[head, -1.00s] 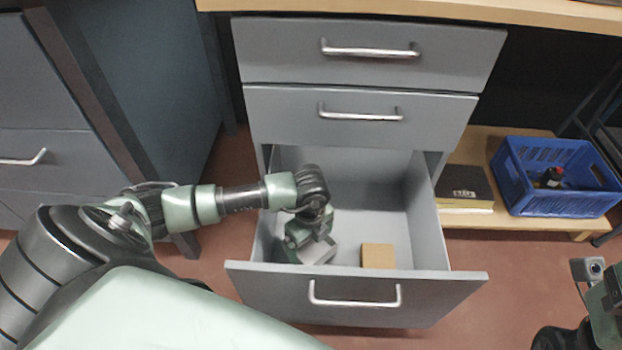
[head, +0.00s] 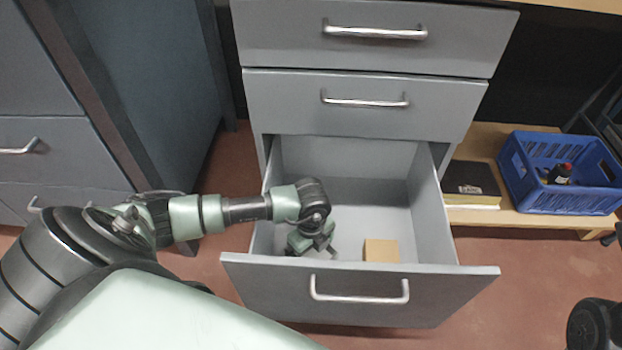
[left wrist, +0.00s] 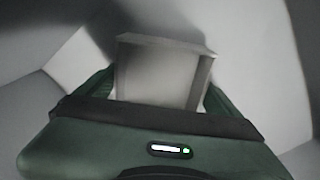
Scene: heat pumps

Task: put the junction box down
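The junction box (left wrist: 158,75) is a grey block with a slightly raised lid edge. In the left wrist view it sits between the two green fingers of my left gripper (left wrist: 160,92), with no clear gap on either side. In the head view my left gripper (head: 312,243) reaches down inside the open bottom drawer (head: 350,197), at its front left. The box cannot be made out there; the drawer front and gripper hide it. Whether it touches the drawer floor cannot be told.
A tan box (head: 381,250) lies in the drawer, right of my left gripper. The drawer front (head: 360,290) stands close before the gripper. The back of the drawer is clear. A blue crate (head: 560,190) and a dark box (head: 471,182) stand on a wooden shelf at right.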

